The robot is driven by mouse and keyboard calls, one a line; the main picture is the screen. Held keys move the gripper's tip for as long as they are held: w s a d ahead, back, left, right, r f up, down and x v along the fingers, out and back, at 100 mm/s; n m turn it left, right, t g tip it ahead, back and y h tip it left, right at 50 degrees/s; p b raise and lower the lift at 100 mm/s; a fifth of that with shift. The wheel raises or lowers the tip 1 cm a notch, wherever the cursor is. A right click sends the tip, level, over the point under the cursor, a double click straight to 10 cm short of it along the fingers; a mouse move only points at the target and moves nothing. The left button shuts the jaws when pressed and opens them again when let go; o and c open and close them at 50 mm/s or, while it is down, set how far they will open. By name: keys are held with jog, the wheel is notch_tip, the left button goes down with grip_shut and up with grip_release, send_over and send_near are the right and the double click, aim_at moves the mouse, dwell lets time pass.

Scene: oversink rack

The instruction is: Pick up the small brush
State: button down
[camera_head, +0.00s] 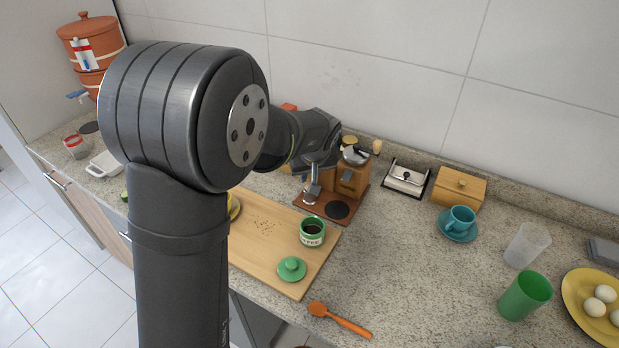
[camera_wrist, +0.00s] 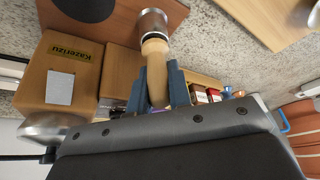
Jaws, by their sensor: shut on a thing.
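My gripper (camera_head: 316,168) is low over the wooden coffee stand, left of the grinder. In the wrist view its blue fingers (camera_wrist: 160,92) are shut on the pale wooden handle of a tool (camera_wrist: 155,62) with a wide metal end. The metal end (camera_head: 311,194) shows below my gripper in the head view, over or on the stand; I cannot tell whether it touches. No bristles show on it, so I cannot confirm that it is the small brush. An orange utensil (camera_head: 342,319) lies at the counter's front; its head is too small to identify.
The wooden grinder (camera_head: 351,178) with its metal top and crank stands close right of my gripper. A cutting board (camera_head: 275,228) with a green coffee jar (camera_head: 312,231) and its lid (camera_head: 291,269) lies in front.

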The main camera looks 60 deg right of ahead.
jog(key=r, duration=0.4)
jog(key=shift+s, duration=0.35)
jog(key=s+a+r, duration=0.3)
jog(key=s+r, duration=0.3)
jog(key=s, duration=0.3)
jog(key=w+a+f+n+t+y, duration=0.1)
jog(key=w+a+f+n+y, duration=0.2)
jog(key=w+a+n, duration=0.7)
jog(key=shift+m, duration=0.5)
jog(key=shift+a+f, duration=0.2)
jog(key=shift+f, duration=1.35)
jog(key=shift+a+f, duration=0.15)
jog(key=shift+f, duration=1.4)
jog(key=shift+w+f, duration=0.45)
jog(key=shift+f, duration=0.1)
jog(key=shift+w, duration=4.55)
jog(key=shift+a, duration=0.3)
jog(key=shift+s+a, duration=0.15)
jog(key=shift+s, duration=4.65)
jog(key=shift+s+a, duration=0.1)
jog(key=shift+s, duration=0.15)
jog(key=shift+w+a, duration=0.15)
jog(key=shift+a, duration=0.2)
jog(key=shift+w+d, duration=0.1)
jog(key=shift+w, duration=4.85)
notch_tip(320, 180, up, 8)
